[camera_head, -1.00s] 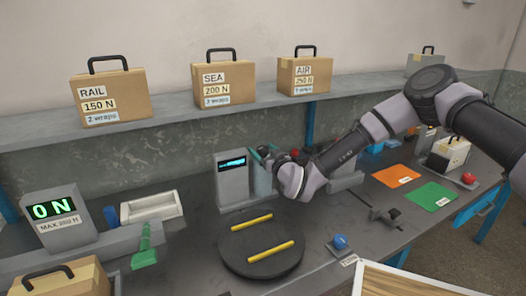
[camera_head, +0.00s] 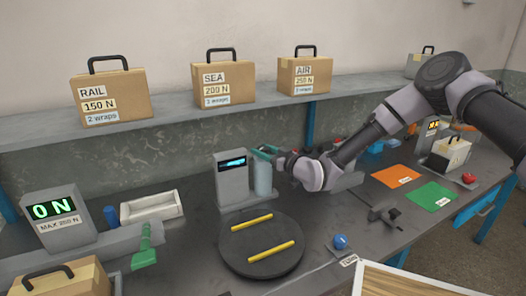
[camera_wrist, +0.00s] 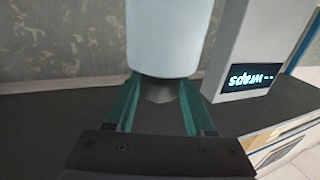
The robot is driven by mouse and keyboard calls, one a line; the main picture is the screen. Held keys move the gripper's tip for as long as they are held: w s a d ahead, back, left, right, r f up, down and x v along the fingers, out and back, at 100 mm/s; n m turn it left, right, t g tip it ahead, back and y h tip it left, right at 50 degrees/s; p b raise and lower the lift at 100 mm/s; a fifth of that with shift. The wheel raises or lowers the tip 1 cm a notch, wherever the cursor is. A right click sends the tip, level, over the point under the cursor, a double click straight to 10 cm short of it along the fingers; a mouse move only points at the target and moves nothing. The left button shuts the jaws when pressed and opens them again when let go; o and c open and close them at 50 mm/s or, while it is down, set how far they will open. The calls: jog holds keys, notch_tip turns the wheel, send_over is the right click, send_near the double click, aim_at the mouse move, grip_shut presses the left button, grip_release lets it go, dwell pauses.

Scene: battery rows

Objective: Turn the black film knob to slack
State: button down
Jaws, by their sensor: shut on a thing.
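The black film knob (camera_wrist: 160,93) sits at the end of the pale film roll (camera_wrist: 162,35) in the wrist view, which looks upside down. My gripper's green fingers (camera_wrist: 160,84) are on both sides of the knob, shut on it. In the head view my gripper (camera_head: 264,152) is at the top of the upright film roll (camera_head: 263,180), beside the grey wrap post (camera_head: 233,188). The knob is hidden by the fingers there. The post's display shows lit text, reading "wraps --" upside down in the wrist view. I cannot read the knob's setting.
A round black turntable (camera_head: 233,259) with two yellow bars stands in front of the post. A force display (camera_head: 55,213) reads 0 N at left. Labelled boxes stand on the shelf (camera_head: 170,110) behind. Orange (camera_head: 395,174) and green (camera_head: 431,196) mats lie to the right.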

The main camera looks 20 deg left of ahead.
aim_at(263, 147)
jog(key=n+g, duration=0.2)
jog(key=g, duration=0.1)
jog(key=n+g+y, duration=0.1)
jog(key=n+g, duration=0.1)
jog(key=g, duration=0.2)
jog(key=shift+w+n, duration=0.2)
jog(key=shift+n, duration=0.1)
jog(key=shift+s+n+g+h, duration=0.1)
jog(key=shift+n+g+h, duration=0.25)
jog(key=shift+n+g, duration=1.05)
jog(key=shift+n+g+h, duration=0.35)
jog(key=shift+n+g, duration=0.45)
jog(key=shift+g, duration=1.2)
jog(key=shift+r, duration=0.1)
jog(key=shift+c, duration=1.3)
grip_release()
notch_tip(263, 147, up, 10)
